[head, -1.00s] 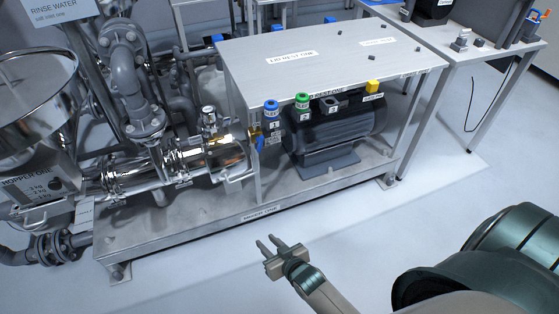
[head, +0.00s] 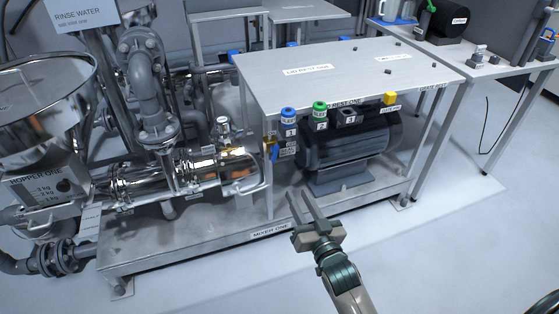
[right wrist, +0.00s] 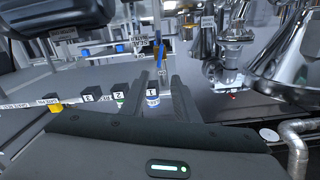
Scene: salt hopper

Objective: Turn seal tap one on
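The tap with a blue lever (head: 275,151) and brass body sits at the right end of the shiny mixer pipe, beside the frame leg. The lever hangs down, slightly tilted. The blue lever also shows in the right wrist view (right wrist: 160,54), beyond the fingertips. My right gripper (head: 300,193) is open and empty, in front of the mixer frame's lower edge, below and right of the tap and apart from it. Its two fingers also show in the right wrist view (right wrist: 159,85). My left gripper is not in view.
A blue button (head: 288,115), green button (head: 320,110), black switch (head: 347,116) and yellow button (head: 390,98) line the steel table's (head: 350,68) front edge. A dark motor (head: 345,155) stands below. The hopper (head: 40,130) is at left. The floor in front is clear.

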